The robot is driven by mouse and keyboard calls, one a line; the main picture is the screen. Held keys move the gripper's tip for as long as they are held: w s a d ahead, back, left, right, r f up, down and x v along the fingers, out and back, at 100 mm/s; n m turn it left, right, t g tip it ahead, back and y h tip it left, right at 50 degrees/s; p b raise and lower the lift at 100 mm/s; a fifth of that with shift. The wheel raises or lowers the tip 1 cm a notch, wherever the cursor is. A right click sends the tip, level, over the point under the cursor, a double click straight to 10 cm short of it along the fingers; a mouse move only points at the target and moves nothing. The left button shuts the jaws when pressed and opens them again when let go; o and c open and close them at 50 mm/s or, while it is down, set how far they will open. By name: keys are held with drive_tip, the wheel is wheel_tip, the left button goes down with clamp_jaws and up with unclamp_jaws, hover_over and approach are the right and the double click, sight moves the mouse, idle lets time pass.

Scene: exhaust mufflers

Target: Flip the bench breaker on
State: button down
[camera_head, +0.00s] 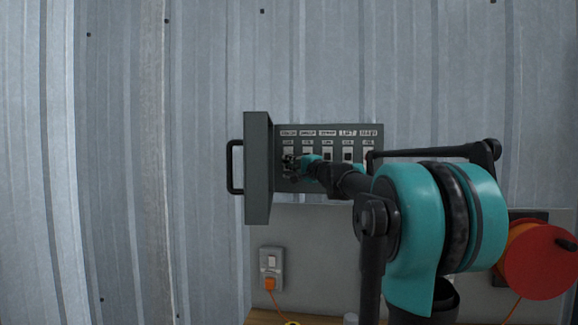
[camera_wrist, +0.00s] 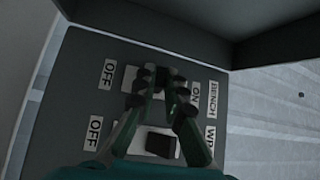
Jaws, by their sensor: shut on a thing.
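The breaker panel (camera_head: 337,187) is a dark grey box on the wall with a row of labelled breakers. The bench breaker (camera_wrist: 130,77) is a white switch plate between an OFF label and an ON label, beside the BENCH label (camera_wrist: 213,95). My gripper (camera_wrist: 160,82) is shut on the bench breaker's lever, its fingertips nearer the ON label. The fingers hide the lever, so its exact position cannot be told. In the head view my gripper (camera_head: 291,163) reaches the leftmost breaker from the right.
The panel door (camera_head: 258,170) stands open at the left, with a black handle (camera_head: 232,167). A neighbouring breaker (camera_wrist: 157,143) lies just below the fingers in the wrist view. A wall outlet (camera_head: 271,260) with an orange plug sits below. A red cable reel (camera_head: 540,262) is at right.

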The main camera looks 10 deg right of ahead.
drive_tip(key=m+g, duration=0.1)
drive_tip(key=r+m+g+h, duration=0.1)
drive_tip(key=shift+r+m, duration=0.25)
drive_tip(key=shift+m, duration=0.05)
drive_tip(key=shift+w+d+r+m+g+h, duration=0.1)
drive_tip(key=shift+w+r+m+g+h, duration=0.15)
drive_tip(key=shift+m+g, duration=0.4)
drive_tip(key=shift+r+m+g+h, duration=0.15)
drive_tip(key=shift+r+m+g, duration=0.25)
drive_tip(key=shift+g, duration=0.45)
drive_tip(key=c, duration=1.9)
unclamp_jaws()
drive_tip(key=v, duration=1.2)
